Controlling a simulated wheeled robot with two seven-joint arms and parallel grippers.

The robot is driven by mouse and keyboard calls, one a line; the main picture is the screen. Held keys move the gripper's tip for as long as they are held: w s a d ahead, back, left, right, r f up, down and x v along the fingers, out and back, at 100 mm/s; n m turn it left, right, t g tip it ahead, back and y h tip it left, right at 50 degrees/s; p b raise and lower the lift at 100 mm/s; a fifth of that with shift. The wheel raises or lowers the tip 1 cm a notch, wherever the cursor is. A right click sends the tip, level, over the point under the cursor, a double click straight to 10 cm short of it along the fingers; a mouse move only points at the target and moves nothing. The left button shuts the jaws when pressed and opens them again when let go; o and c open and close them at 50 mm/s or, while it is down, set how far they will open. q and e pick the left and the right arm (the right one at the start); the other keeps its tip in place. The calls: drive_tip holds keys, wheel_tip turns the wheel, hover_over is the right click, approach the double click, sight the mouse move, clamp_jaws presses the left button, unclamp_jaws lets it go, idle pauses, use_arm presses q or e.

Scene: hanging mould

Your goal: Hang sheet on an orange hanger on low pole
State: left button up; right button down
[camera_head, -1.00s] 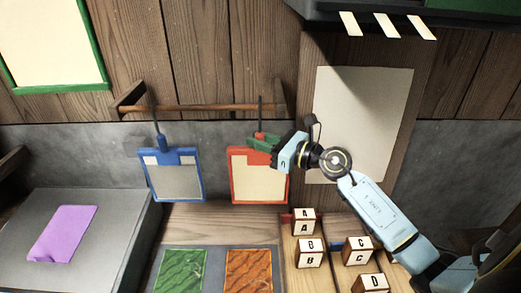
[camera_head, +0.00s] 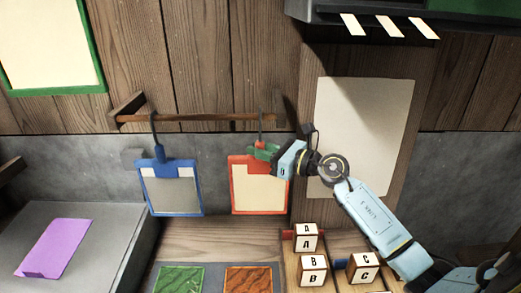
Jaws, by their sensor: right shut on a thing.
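An orange-red hanger (camera_head: 233,186) with a cream sheet (camera_head: 261,190) in its frame is upright at the right part of the low wooden pole (camera_head: 200,117). Its dark hook reaches up to the pole; I cannot tell whether it bears on it. My right gripper (camera_head: 262,152) is shut on the top of this hanger, just below the hook, and hides part of it. A blue hanger (camera_head: 170,163) with a grey sheet (camera_head: 173,190) hangs at the left part of the pole. My left gripper is not in view.
A purple sheet (camera_head: 55,247) lies on a grey surface at the left. Green (camera_head: 181,280) and orange-brown (camera_head: 247,280) patterned panels lie below. Several lettered blocks (camera_head: 306,238) stand at the right, under my right arm. A large pale sheet (camera_head: 358,130) is on the wall behind.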

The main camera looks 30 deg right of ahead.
drive_tip(key=c, duration=1.2)
unclamp_jaws()
drive_tip(key=shift+s+d+f, duration=0.1)
drive_tip(key=shift+s+d, duration=0.1)
drive_tip(key=shift+s, duration=0.2)
drive_tip(key=b+v, duration=0.3)
drive_tip(key=v, duration=0.9)
drive_tip(key=shift+s+d+b, duration=0.1)
drive_tip(key=shift+s+b, duration=0.15)
drive_tip(key=shift+b, duration=0.15)
